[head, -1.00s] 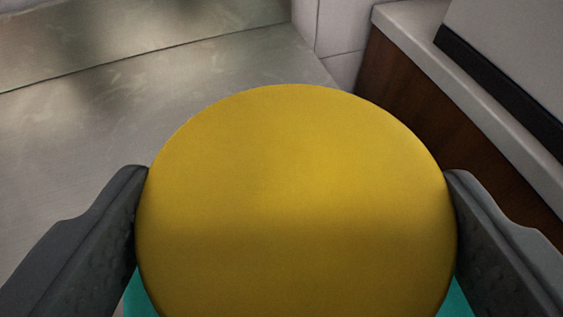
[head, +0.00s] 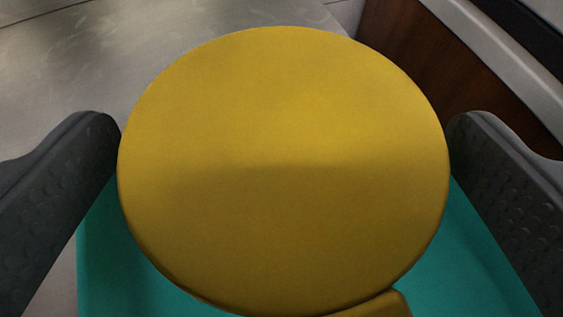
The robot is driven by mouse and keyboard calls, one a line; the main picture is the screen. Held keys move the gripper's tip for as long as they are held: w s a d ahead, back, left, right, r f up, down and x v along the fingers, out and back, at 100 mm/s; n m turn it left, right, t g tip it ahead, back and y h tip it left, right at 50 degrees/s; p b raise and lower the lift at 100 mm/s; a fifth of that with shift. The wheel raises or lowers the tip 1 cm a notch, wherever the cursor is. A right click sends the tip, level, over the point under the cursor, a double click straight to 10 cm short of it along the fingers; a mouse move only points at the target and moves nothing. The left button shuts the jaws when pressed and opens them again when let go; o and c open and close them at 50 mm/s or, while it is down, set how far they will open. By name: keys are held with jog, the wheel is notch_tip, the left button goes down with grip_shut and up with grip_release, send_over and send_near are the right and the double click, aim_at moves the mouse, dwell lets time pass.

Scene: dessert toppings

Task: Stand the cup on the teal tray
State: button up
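The yellow cup (head: 285,150) fills the middle of the view as a large, plain round shape. A small yellow piece, perhaps its handle (head: 372,304), shows at the bottom edge. I see no opening, and cannot tell which way up the cup is. The teal tray (head: 110,265) shows below and on both sides of the cup. The cup appears over the tray; its contact with the tray is hidden. My gripper (head: 284,125) has one dark finger on each side of the cup. The fingers are spread, with teal showing between their lower inner faces and the cup.
A grey metal surface (head: 60,70) lies beyond on the left. A brown wooden panel (head: 410,50) with a pale ledge (head: 490,50) stands at the upper right, beyond the right finger.

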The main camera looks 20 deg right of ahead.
jog(key=v, duration=1.2)
jog(key=shift+p, duration=0.4)
jog(key=w+a+r+n+t+y, duration=0.1)
jog(key=a+r, duration=0.3)
jog(key=r, duration=0.5)
jog(key=a+r+n+t+y, duration=0.1)
jog(key=a+r, duration=0.3)
jog(key=r, duration=0.6)
jog(key=s+a+r, duration=0.2)
jog(key=s+r, duration=0.2)
jog(key=r, duration=0.3)
jog(key=s+a+r+n+y, duration=0.1)
jog(key=s+a+r, duration=0.2)
jog(key=r, duration=0.5)
jog(key=s+a+r+y, duration=0.1)
jog(key=s+a+r, duration=0.2)
jog(key=s+r, duration=0.2)
notch_tip(320, 180, up, 2)
jog(key=shift+r+n+t, duration=0.25)
jog(key=shift+n+t, duration=0.15)
